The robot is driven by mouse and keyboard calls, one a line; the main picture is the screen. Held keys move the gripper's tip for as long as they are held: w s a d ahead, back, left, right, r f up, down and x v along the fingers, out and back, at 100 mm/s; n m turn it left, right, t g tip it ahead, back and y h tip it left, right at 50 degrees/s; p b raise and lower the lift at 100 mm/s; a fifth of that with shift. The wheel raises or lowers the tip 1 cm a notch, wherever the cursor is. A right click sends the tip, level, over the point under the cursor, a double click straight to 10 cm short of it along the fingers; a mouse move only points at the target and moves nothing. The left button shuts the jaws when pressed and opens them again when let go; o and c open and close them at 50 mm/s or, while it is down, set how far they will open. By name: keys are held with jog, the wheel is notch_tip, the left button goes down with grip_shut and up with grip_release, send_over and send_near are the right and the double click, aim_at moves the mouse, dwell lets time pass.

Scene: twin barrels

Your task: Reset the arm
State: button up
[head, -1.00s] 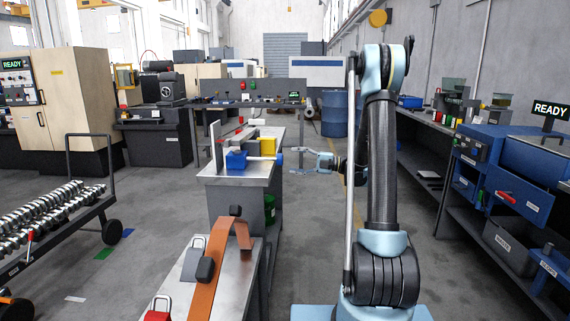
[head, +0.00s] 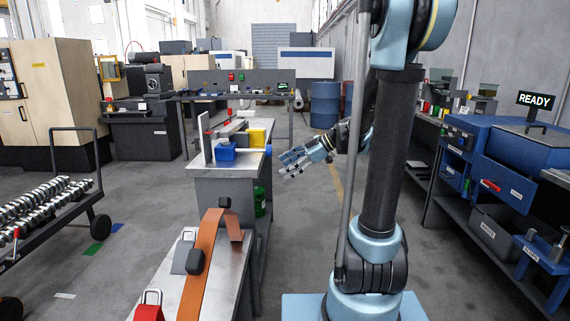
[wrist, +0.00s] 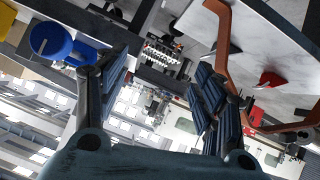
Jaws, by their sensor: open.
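My gripper (head: 303,158) hangs in the air right of the grey bench (head: 228,173), with its fingers toward the left. In the wrist view the fingers of my gripper (wrist: 160,88) are spread wide apart, with nothing between them. My arm rises from its base on the right of the head view, and its upper joint is cut off by the top edge.
The grey bench carries a blue block (head: 225,152) and a yellow block (head: 256,138). The nearer metal table holds an orange strip (head: 200,268) and a red item (head: 149,312). Blue machines (head: 520,160) line the right; blue barrels (head: 325,103) stand behind. Open floor lies between.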

aim_at(269, 151)
jog(key=s+d+f+m+h, duration=0.5)
jog(key=s+d+m, duration=0.4)
jog(key=s, duration=0.3)
jog(key=s+d+f+m+h, duration=0.6)
jog(key=s+d+m, duration=0.3)
jog(key=s, duration=0.4)
jog(key=shift+f+m+t, duration=0.4)
jog(key=shift+f+m, duration=0.05)
jog(key=shift+m, duration=0.35)
jog(key=w+a+r+n+y, duration=0.4)
jog(key=w+a+r, duration=0.15)
jog(key=w, duration=0.45)
jog(key=w+a+r+n+y, duration=0.45)
jog(key=w+a, duration=0.25)
jog(key=w, duration=0.3)
jog(key=w+d+r+n+y, duration=0.1)
jog(key=w+d+n+y, duration=0.1)
jog(key=w+n+y, duration=0.5)
jog(key=w+d+r+n+y, duration=0.1)
jog(key=w+d+n+y, duration=0.15)
jog(key=w, duration=0.95)
jog(key=shift+w+a, duration=0.25)
jog(key=shift+a, duration=2.75)
jog(key=shift+w+a, duration=0.3)
jog(key=shift+a, duration=2.65)
jog(key=shift+w+a, duration=0.25)
jog(key=shift+a, duration=2.75)
